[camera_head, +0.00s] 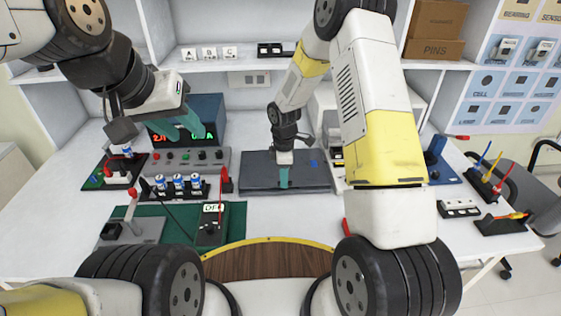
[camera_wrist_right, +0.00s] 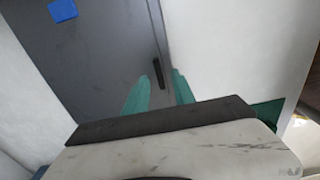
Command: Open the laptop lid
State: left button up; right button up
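The laptop (camera_head: 258,172) is a flat dark grey slab lying shut in the middle of the table. It also fills much of the right wrist view (camera_wrist_right: 95,60), with a blue square on its lid and a short black strip at its edge. My right gripper (camera_head: 284,180) points down at the laptop's near edge. In the right wrist view its teal fingers (camera_wrist_right: 164,82) are apart, with the laptop's edge and black strip showing between them; I cannot tell whether they touch it. My left gripper (camera_head: 188,125) hangs open and empty before a dark blue box, away from the laptop.
The dark blue box (camera_head: 208,108) with a red display and a row of buttons stands left of the laptop. A rack of small cans (camera_head: 180,185), a green mat (camera_head: 238,218) and a black meter (camera_head: 211,232) lie nearer left. Tool holders (camera_head: 505,222) stand at right.

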jog(key=shift+f, duration=0.45)
grip_shut()
dwell(1.1)
